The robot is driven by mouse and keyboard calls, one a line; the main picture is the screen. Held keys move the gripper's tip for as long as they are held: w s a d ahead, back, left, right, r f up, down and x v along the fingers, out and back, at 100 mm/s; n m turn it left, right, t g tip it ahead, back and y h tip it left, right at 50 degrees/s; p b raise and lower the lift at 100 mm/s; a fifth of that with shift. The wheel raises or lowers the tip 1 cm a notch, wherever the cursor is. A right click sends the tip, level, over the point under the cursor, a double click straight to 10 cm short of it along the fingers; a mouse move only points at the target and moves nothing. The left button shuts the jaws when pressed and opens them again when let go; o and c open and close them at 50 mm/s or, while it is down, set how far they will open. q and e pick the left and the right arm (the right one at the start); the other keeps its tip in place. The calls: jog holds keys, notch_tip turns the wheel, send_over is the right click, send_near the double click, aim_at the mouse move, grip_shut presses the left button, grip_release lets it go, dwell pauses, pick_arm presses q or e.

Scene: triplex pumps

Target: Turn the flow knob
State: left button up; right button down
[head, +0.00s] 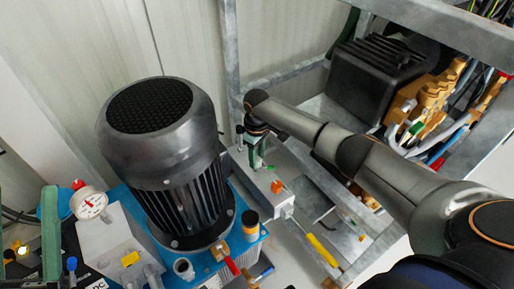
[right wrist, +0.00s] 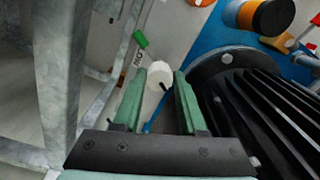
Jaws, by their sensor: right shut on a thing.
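The flow knob (right wrist: 156,75) shows in the right wrist view as a small white round knob with a dark mark or pin at its side. It sits between the fingertips of my right gripper (right wrist: 160,80), which is shut on it. In the head view my right gripper (head: 256,149) reaches down behind the motor, above the grey block; I cannot make out the knob there. My left gripper (head: 27,225) shows its green fingers apart at the left edge of the head view, with nothing seen held between them.
The large black motor (head: 160,160) stands left of my right gripper, with its fins close by in the wrist view. A grey metal frame post (head: 231,60) rises behind. A green-handled lever (right wrist: 140,39) is near the knob. A pressure gauge (head: 89,203) stands at the left.

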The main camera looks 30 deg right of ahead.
jog(key=shift+a+r+m+p, duration=0.1)
jog(key=shift+r+m+p, duration=0.15)
jog(key=shift+m+p, duration=0.65)
jog(key=shift+p, duration=0.1)
pick_arm(q)
jog(key=w+a+f+n+g+y+p, duration=0.1)
jog(key=w+f+n+g+y, duration=0.1)
jog(key=w+f+n+y, duration=0.4)
jog(key=w+a+f+n+g+y+p, duration=0.1)
jog(key=f+y, duration=0.2)
jog(key=f, duration=0.4)
pick_arm(e)
jog(key=shift+f+m, duration=0.1)
jog(key=shift+m, duration=0.7)
jog(key=shift+m+p, duration=0.5)
jog(key=shift+m, duration=0.4)
jog(key=m+p, duration=0.1)
jog(key=m, duration=0.2)
jog(key=shift+a+f+p, duration=0.1)
jog(key=shift+p, duration=0.2)
pick_arm(q)
jog(key=s+f+n+g+y, duration=0.1)
jog(key=s+f+g, duration=0.2)
jog(key=f, duration=0.7)
jog(key=s+f+n+g+y, duration=0.2)
jog(key=f+g, duration=0.4)
jog(key=f, duration=0.4)
jog(key=shift+s, duration=0.6)
pick_arm(e)
jog(key=shift+m, duration=0.5)
